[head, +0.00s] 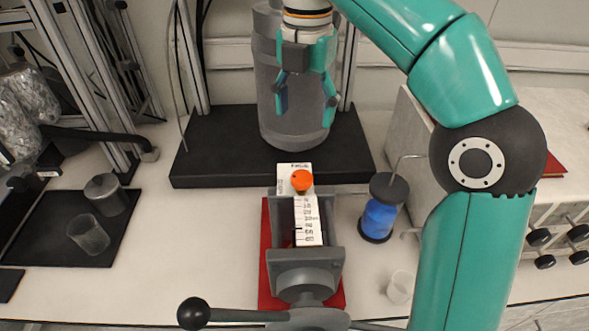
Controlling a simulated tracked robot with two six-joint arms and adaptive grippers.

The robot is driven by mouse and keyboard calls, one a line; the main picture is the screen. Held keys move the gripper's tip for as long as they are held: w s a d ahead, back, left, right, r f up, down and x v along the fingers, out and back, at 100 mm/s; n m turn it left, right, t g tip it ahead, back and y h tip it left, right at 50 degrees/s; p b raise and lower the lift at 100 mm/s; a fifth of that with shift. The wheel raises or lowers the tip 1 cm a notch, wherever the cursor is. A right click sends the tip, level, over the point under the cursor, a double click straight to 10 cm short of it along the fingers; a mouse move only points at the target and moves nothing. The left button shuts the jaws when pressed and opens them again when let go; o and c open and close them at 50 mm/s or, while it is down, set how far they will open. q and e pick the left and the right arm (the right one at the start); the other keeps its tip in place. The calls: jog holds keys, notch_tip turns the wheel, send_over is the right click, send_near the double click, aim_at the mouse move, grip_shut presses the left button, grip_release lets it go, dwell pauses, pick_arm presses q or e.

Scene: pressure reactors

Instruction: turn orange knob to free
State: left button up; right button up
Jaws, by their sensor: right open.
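The orange knob (301,181) sits at the top of a white scale strip (307,220) with black markings, on a grey pressure device (306,268). My right gripper (305,108) hangs above and behind the knob, in front of a large grey cylinder. Its two teal fingers are spread apart with nothing between them, and it does not touch the knob. The small lettering by the knob is too small to read. My left gripper is not in view.
The large grey cylinder (293,128) stands on a black base (222,150). A blue container with a dark lid (380,215) and a small clear beaker (400,286) stand right of the device. A black tray (58,222) holds two vessels. A ball-ended lever (194,313) sticks out in front.

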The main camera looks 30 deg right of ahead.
aim_at(301, 177)
notch_tip(301, 177, down, 15)
jog(key=b, duration=0.3)
jog(key=shift+a+f, duration=0.1)
jog(key=shift+f, duration=0.05)
